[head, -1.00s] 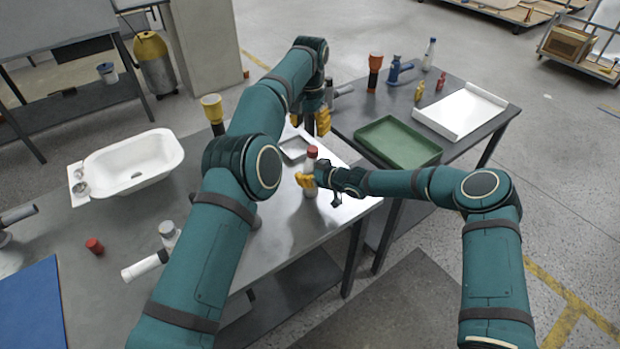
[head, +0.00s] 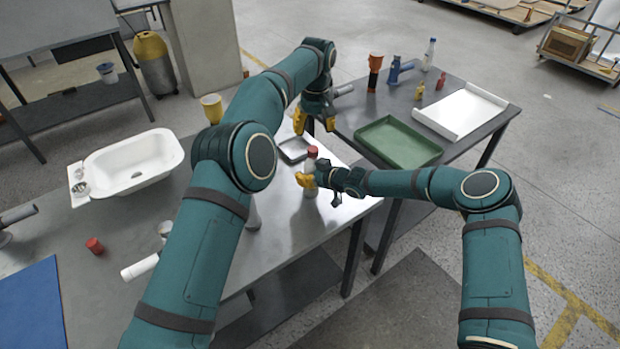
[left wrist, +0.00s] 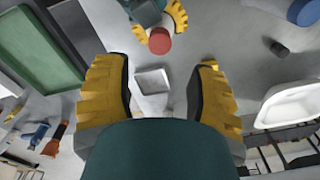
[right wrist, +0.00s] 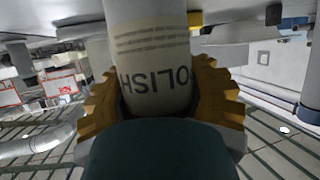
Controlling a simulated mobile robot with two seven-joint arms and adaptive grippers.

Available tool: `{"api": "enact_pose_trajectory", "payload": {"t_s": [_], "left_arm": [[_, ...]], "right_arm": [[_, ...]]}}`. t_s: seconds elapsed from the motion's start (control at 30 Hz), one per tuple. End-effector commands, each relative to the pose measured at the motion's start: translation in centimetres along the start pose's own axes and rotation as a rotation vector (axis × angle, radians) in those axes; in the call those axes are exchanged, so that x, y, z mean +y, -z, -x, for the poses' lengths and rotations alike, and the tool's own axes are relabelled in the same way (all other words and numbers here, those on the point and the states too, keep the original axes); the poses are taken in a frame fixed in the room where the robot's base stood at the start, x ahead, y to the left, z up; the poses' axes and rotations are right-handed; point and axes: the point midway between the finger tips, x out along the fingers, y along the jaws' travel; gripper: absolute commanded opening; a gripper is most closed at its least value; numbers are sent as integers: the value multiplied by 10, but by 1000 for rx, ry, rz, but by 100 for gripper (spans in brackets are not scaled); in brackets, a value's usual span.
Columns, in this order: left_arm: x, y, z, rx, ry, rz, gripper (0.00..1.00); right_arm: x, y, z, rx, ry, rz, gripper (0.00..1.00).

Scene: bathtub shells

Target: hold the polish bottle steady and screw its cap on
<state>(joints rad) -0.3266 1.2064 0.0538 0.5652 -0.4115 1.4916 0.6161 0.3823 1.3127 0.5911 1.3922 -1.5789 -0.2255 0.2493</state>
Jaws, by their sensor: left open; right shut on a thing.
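The polish bottle (head: 310,186) stands upright near the right end of the metal table, its lettered label filling the right wrist view (right wrist: 155,70). My right gripper (head: 308,180) is shut on its body. The red cap (head: 312,152) sits on top of the bottle; it also shows from above in the left wrist view (left wrist: 159,41). I cannot tell how tightly it is seated. My left gripper (head: 315,122) is open and empty, above and beyond the bottle, apart from the cap. In the left wrist view its yellow fingers (left wrist: 160,85) are spread wide.
A small metal tray (head: 290,149) lies just behind the bottle. A white basin (head: 133,165) and a loose red piece (head: 95,245) are at the left. A second table holds a green tray (head: 398,145), a white tray (head: 460,112) and several bottles.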

Motion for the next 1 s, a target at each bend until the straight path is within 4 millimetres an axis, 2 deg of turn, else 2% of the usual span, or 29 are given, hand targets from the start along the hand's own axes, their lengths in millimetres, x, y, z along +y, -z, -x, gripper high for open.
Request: {"api": "enact_pose_trajectory", "payload": {"t_s": [0.47,0.57,1.0], "left_arm": [[0,0,-3,1,0,24,57],[0,0,-11,-1,1,23,57],[0,0,-70,-1,1,23,57]], "right_arm": [[0,1,0,1,0,0,0],[0,0,0,1,0,0,0],[0,0,0,1,0,0,0]]}}
